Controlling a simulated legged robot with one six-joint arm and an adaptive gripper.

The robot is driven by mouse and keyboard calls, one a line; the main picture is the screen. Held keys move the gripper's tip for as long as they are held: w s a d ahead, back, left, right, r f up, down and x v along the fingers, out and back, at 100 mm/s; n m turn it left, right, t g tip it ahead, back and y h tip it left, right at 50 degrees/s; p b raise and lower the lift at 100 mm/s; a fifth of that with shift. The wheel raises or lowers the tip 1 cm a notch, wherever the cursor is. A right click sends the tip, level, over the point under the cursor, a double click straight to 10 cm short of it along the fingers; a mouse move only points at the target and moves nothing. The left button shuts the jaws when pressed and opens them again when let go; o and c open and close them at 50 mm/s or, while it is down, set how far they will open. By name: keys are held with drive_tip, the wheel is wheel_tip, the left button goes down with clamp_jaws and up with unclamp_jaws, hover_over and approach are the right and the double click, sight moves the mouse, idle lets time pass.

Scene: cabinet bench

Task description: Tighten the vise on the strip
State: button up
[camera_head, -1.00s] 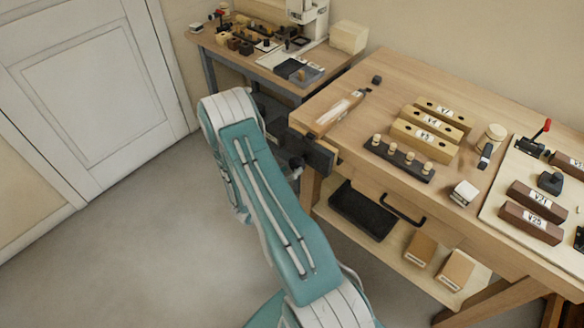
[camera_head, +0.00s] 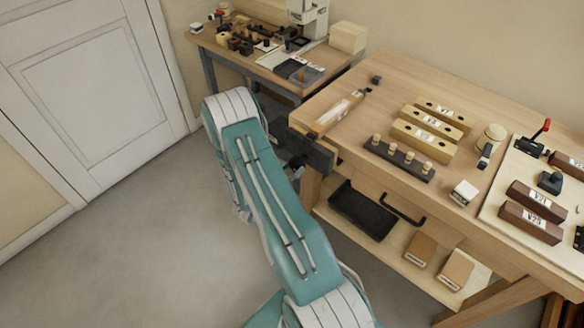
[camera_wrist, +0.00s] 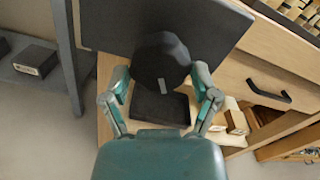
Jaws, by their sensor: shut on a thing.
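The vise (camera_head: 312,152) is a dark block at the front left corner of the wooden bench. In the wrist view its broad dark jaw (camera_wrist: 105,25) fills the upper middle, with a round dark knob (camera_wrist: 160,58) in front of it. A small pale mark shows on the knob.
The bench top (camera_head: 380,82) carries wooden blocks and a dark peg rack (camera_head: 399,160). A drawer handle (camera_head: 403,210) juts from the front, above a shelf with a dark tray (camera_head: 362,209). A side table (camera_head: 222,48) stands behind. The floor at left is clear.

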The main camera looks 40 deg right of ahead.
drive_tip(key=shift+w, duration=0.1)
drive_tip(key=shift+m, duration=2.9)
drive_tip(key=shift+d+m, duration=0.1)
drive_tip(key=shift+m, duration=1.3)
